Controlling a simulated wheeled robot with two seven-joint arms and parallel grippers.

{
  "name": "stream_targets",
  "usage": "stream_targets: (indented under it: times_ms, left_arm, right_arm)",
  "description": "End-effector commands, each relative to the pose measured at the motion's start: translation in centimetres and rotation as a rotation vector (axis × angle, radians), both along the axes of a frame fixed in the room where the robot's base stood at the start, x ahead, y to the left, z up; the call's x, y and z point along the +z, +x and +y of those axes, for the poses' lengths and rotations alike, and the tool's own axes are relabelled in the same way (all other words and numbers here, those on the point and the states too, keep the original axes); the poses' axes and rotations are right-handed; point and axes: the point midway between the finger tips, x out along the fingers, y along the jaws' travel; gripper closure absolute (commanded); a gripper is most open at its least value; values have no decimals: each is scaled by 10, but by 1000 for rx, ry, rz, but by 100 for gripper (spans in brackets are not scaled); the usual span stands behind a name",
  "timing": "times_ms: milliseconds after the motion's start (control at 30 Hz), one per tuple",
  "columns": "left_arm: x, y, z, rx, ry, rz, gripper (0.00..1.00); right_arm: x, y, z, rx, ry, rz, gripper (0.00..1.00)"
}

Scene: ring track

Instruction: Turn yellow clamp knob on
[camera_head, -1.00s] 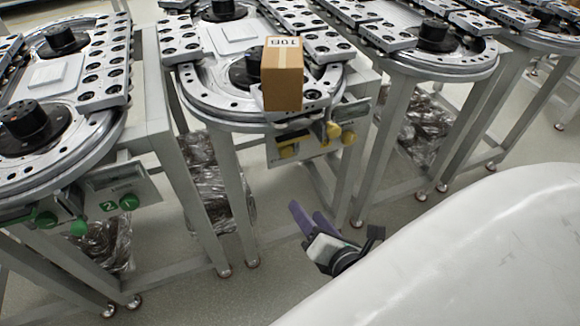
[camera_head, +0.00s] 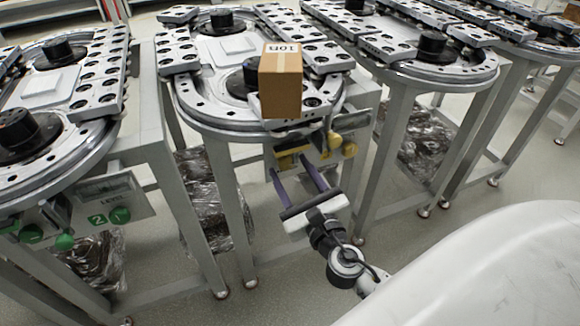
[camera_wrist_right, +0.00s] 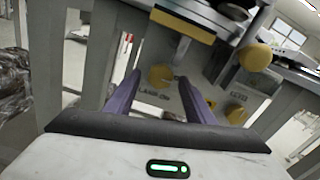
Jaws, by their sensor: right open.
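My right gripper (camera_head: 290,165) is open and empty, with its purple fingers pointing up at the yellow-fitted control panel under the middle ring track. A second yellow knob (camera_wrist_right: 255,57) is up and to the right, and a third yellow piece (camera_wrist_right: 238,117) is lower right. In the head view, a yellow knob (camera_head: 349,150) sits at the panel's right side. My left gripper is not in view.
A yellow-edged bar (camera_wrist_right: 183,24) juts out above the fingers. A cardboard box (camera_head: 281,85) stands on the middle track's front edge. Grey table legs (camera_head: 232,205) flank the arm. A green-knobbed panel (camera_head: 110,205) is at left. Open floor lies below.

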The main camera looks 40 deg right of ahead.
Motion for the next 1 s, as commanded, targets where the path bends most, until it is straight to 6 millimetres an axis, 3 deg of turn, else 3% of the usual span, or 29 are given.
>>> stream_targets:
  times_ms: [133, 400, 667, 1000]
  left_arm:
    - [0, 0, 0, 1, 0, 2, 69]
    - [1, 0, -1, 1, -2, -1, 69]
    - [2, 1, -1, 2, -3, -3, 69]
    - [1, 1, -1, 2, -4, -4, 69]
  right_arm:
    - [0, 10, -2, 0, 0, 0, 51]
    - [0, 11, -3, 1, 0, 0, 51]
    - [0, 11, -3, 1, 1, 1, 92]
    - [-1, 11, -2, 0, 50, -11, 92]
